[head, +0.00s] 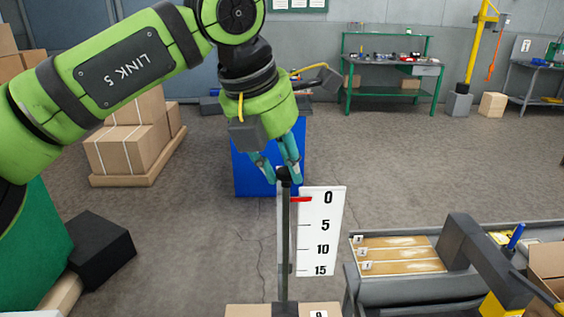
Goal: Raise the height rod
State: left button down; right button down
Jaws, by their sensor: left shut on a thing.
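The height rod (284,240) stands upright at the bottom middle of the head view, with a dark knob (284,174) on top. A white scale plate (322,235) marked 0, 5, 10 and 15 stands to its right. A red pointer (301,200) lies close to the 0 mark. My left gripper (284,172) reaches down from above, its teal fingers shut on the knob at the rod's top. The fingers partly cover the knob. My right gripper is not in view.
A cardboard-coloured block (245,310) is at the rod's foot. To the right is a grey machine (475,250) with a numbered wooden panel (400,243). A blue bin (248,175) stands behind the gripper. Boxes on a pallet (125,140) stand at left. Open floor lies beyond.

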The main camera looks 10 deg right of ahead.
pick_arm(q)
jog(key=c, duration=0.9)
grip_release()
jog(key=shift+w+r, duration=0.1)
jog(key=shift+r, duration=0.4)
jog(key=shift+c, duration=0.2)
jog(key=shift+f, duration=0.1)
jog(key=v, duration=1.2)
jog(key=shift+f, duration=0.1)
